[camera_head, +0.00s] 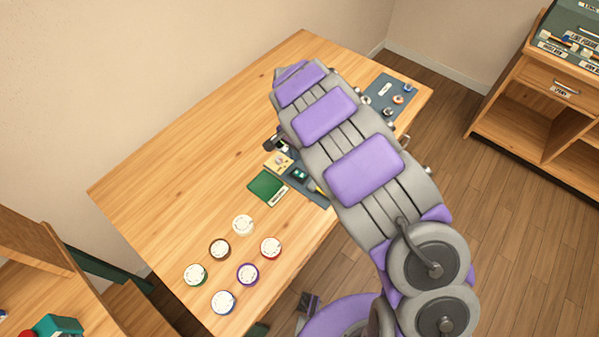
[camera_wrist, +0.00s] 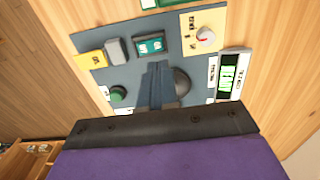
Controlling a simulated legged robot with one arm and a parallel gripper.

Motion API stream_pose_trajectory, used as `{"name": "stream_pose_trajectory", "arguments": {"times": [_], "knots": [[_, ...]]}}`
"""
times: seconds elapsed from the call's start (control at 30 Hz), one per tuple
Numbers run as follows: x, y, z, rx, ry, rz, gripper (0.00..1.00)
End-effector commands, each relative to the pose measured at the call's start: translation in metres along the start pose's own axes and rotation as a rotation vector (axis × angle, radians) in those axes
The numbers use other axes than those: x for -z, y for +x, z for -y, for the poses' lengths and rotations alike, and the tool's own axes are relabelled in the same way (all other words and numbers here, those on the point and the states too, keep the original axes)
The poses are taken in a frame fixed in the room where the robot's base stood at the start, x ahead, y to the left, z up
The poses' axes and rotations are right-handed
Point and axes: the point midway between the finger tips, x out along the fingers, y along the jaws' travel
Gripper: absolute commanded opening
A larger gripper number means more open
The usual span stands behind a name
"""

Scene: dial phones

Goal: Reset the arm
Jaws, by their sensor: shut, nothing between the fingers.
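My arm reaches from the lower right over the wooden table (camera_head: 170,180) in the head view, and its grey and purple links cover part of the tabletop. In the wrist view my gripper (camera_wrist: 157,88) is shut and empty, its narrow grey fingers together. It hangs in front of a dark blue-grey panel (camera_wrist: 128,75). A dark round knob (camera_wrist: 181,83) shows just right of the fingers; I cannot tell whether they touch. My gripper is not clearly visible in the head view.
Several round dials (camera_head: 248,274) stand on the near left of the table, by a green pad (camera_head: 267,187). Another dark panel with small parts (camera_head: 388,97) lies at the far right corner. A wooden shelf (camera_head: 530,90) stands to the right. The table's left side is clear.

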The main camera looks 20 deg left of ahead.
Motion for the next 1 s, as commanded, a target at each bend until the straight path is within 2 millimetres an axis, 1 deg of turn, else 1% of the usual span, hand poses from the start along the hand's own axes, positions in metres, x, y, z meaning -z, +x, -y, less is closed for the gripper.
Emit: {"name": "stream_pose_trajectory", "arguments": {"times": [0.33,0.4,0.47,0.57,0.6,0.63,0.73,0.77,0.8,0.87,0.9,0.97,1.0], "knots": [[0.001,0.0,-0.001,0.0,0.001,-0.001,0.0],[0.004,-0.004,-0.005,-0.003,0.003,-0.006,0.0],[0.01,-0.013,-0.014,-0.009,0.008,-0.014,0.0],[0.026,-0.036,-0.041,-0.027,0.017,-0.035,0.0],[0.033,-0.049,-0.054,-0.032,0.02,-0.045,0.0],[0.038,-0.058,-0.066,-0.04,0.023,-0.051,0.0],[0.048,-0.09,-0.107,-0.061,0.03,-0.063,0.0],[0.05,-0.099,-0.119,-0.068,0.031,-0.064,0.0],[0.05,-0.111,-0.135,-0.077,0.033,-0.064,0.0],[0.049,-0.126,-0.158,-0.086,0.032,-0.06,0.0],[0.047,-0.137,-0.172,-0.09,0.032,-0.06,0.0],[0.042,-0.15,-0.195,-0.098,0.03,-0.051,0.0],[0.038,-0.16,-0.209,-0.099,0.027,-0.048,0.0]]}}
